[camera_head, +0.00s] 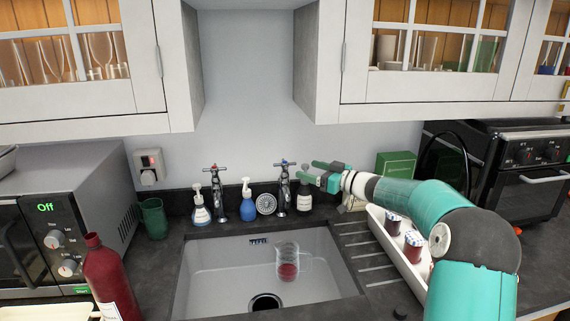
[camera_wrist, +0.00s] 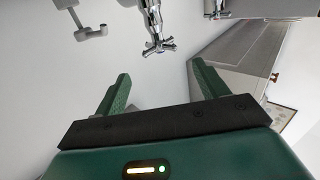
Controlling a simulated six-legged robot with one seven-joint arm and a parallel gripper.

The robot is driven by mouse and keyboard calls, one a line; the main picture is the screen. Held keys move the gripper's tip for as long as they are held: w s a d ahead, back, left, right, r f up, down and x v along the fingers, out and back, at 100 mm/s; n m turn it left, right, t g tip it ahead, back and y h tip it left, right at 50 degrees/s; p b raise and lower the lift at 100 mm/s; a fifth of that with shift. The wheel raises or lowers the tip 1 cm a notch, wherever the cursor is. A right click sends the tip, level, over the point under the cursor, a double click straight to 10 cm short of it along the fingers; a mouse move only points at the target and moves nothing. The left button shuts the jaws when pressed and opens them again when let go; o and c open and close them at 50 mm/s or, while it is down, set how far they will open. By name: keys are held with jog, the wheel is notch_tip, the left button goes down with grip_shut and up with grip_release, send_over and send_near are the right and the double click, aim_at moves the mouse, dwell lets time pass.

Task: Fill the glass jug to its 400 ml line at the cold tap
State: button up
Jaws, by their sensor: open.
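The clear glass jug (camera_head: 288,262) stands upright in the white sink (camera_head: 215,265), right of the drain. Red shows in its lower part; I cannot tell whether this is liquid or marking, and the 400 ml line cannot be made out. The right tap (camera_head: 284,188), with a bluish mark on its cross handle, stands behind the jug. The left tap (camera_head: 218,190) has a reddish mark. My gripper (camera_head: 312,171) is open and empty, just right of the right tap's handle. In the wrist view a cross handle (camera_wrist: 158,47) lies beyond and between my fingertips, apart from them.
Soap bottles (camera_head: 247,195) and a round strainer (camera_head: 266,204) stand behind the sink. A white tray (camera_head: 398,255) with jars lies right. A green cup (camera_head: 153,218), red bottle (camera_head: 110,278) and microwave (camera_head: 70,215) stand left. Wall cabinets (camera_head: 430,105) hang above.

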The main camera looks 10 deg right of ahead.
aim_at(287, 163)
jog(key=x, duration=1)
jog(key=shift+w+a, duration=0.1)
jog(key=shift+c, duration=0.2)
